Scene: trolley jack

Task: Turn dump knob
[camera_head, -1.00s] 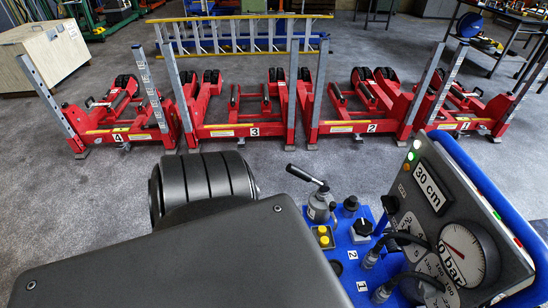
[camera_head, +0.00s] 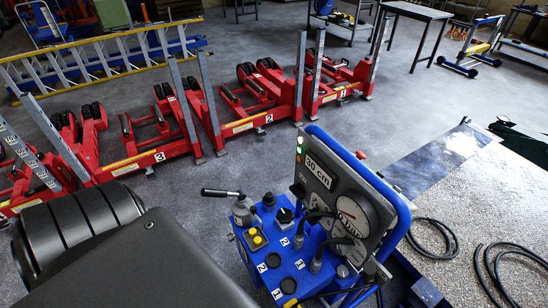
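A blue hydraulic control unit (camera_head: 300,262) stands at the lower centre in the head view. Its upright dark panel carries a "30 cm" display (camera_head: 319,171) and a round pressure gauge (camera_head: 351,217). On its top are a black knob with a light pointer (camera_head: 285,214), a small black cap (camera_head: 268,200), a grey valve with a black lever handle (camera_head: 221,193) and a yellow button box (camera_head: 257,239). No label shows which control is the dump knob. Black hoses join couplings marked 1 and 2. Neither gripper is in view.
Red trolley jacks (camera_head: 268,96) numbered 1, 2 and 3 stand in a row behind the unit. Black hoses (camera_head: 503,270) lie coiled on the right. Bare grey floor (camera_head: 372,112) lies between the jacks and the unit.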

